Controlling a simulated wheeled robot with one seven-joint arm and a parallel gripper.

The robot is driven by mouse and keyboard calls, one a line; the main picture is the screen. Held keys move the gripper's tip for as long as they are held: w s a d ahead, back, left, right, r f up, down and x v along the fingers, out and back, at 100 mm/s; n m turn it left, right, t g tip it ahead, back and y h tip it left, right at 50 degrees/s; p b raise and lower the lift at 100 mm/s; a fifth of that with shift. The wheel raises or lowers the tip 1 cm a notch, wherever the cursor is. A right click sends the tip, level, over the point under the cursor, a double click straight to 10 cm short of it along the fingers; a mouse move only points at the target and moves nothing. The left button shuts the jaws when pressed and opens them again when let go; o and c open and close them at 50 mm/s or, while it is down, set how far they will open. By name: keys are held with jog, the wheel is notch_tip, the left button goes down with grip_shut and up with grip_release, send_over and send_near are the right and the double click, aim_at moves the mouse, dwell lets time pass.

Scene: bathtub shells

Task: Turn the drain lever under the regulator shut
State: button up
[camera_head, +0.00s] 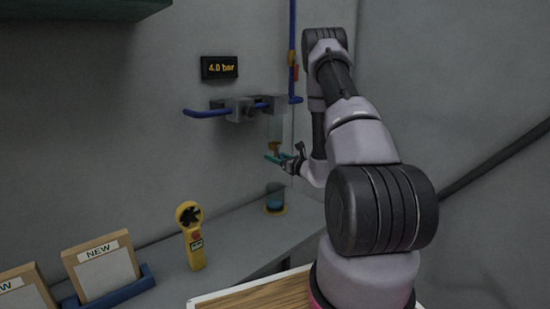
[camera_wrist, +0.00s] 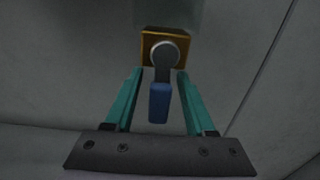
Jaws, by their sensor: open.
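The regulator (camera_head: 240,109) is a grey block on the wall with blue pipes. Below it hangs a clear bowl, faint in the head view, with a brass drain fitting (camera_head: 274,148) at its bottom. In the wrist view the brass fitting (camera_wrist: 165,38) has a round grey hub and a drain lever (camera_wrist: 159,100) with a blue grip, pointing down. My gripper (camera_wrist: 156,88) is open, its teal fingers on either side of the lever with gaps visible. In the head view my gripper (camera_head: 278,158) is at the fitting; the lever is hidden there.
A display (camera_head: 219,67) above reads 4.0 bar. A cup with bluish contents (camera_head: 275,195) stands on the bench below the fitting. A yellow handheld meter (camera_head: 192,237) and framed "NEW" panels (camera_head: 102,265) stand at left. A vertical blue pipe (camera_head: 291,40) runs near my arm.

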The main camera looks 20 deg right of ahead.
jog(key=shift+w, duration=0.1)
grip_shut()
dwell(1.4)
